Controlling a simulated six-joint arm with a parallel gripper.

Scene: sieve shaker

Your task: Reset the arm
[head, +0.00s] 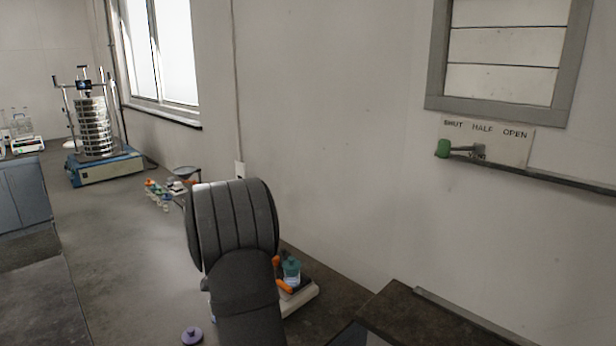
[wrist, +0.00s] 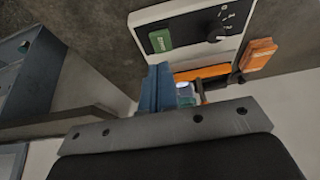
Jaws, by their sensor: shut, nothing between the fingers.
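My gripper (wrist: 182,88) shows in the wrist view, with a blue finger on the left. It is shut with nothing between the fingers. Just beyond it is a white-edged device (wrist: 235,48) with a dark panel, a green START button (wrist: 160,40) and a numbered knob (wrist: 217,32). An orange bar (wrist: 203,73) lies close behind the fingertips; I cannot tell whether they touch. In the head view my dark arm stands in the middle and hides the gripper.
A teal-lidded jar (head: 291,267) by orange parts sits on a white base (head: 301,299), right of my arm. A purple-lidded item (head: 192,336) is at the bottom. A sieve shaker (head: 92,168) stands back left. A green-handled lever (head: 443,148) is on the wall.

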